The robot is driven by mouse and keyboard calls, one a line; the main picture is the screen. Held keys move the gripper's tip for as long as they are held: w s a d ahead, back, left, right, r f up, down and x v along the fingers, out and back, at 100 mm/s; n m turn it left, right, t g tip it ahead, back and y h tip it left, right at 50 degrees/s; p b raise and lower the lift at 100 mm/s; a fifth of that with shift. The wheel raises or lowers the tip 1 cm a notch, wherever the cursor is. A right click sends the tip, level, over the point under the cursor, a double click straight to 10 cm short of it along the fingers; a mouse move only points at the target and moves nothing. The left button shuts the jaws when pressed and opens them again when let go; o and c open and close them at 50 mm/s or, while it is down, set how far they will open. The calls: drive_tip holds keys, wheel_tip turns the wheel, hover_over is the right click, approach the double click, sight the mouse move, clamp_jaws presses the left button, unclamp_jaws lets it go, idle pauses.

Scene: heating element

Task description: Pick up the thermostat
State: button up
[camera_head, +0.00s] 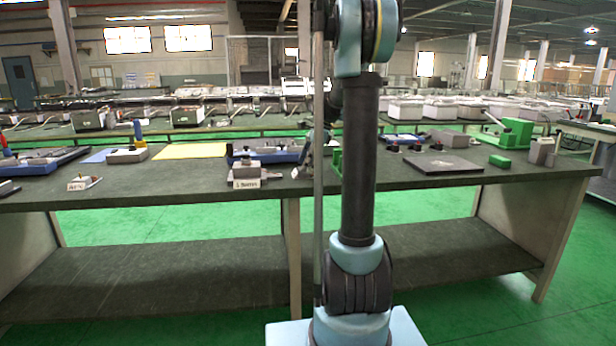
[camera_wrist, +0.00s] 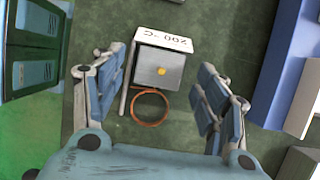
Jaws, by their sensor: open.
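A copper-coloured ring (camera_wrist: 135,119) lies just below the box. My gripper (camera_wrist: 163,80) is open, with one finger to the left of the box and one to the right. A gap shows at the right finger; the left finger is close to the label plate. I cannot make out this box for sure in the head view, where my arm blocks part of the bench.
A dark workbench (camera_head: 130,195) runs across the head view. A labelled grey device (camera_head: 246,171) and a blue tray (camera_head: 285,156) are left of my arm. A dark flat plate (camera_head: 443,165) lies at right. In the wrist view, a blue block (camera_wrist: 284,70) stands right and a green unit (camera_wrist: 33,75) left.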

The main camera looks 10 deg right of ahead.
drive_tip(key=shift+a+f, duration=0.2)
drive_tip(key=shift+f, duration=0.3)
drive_tip(key=c, duration=1.3)
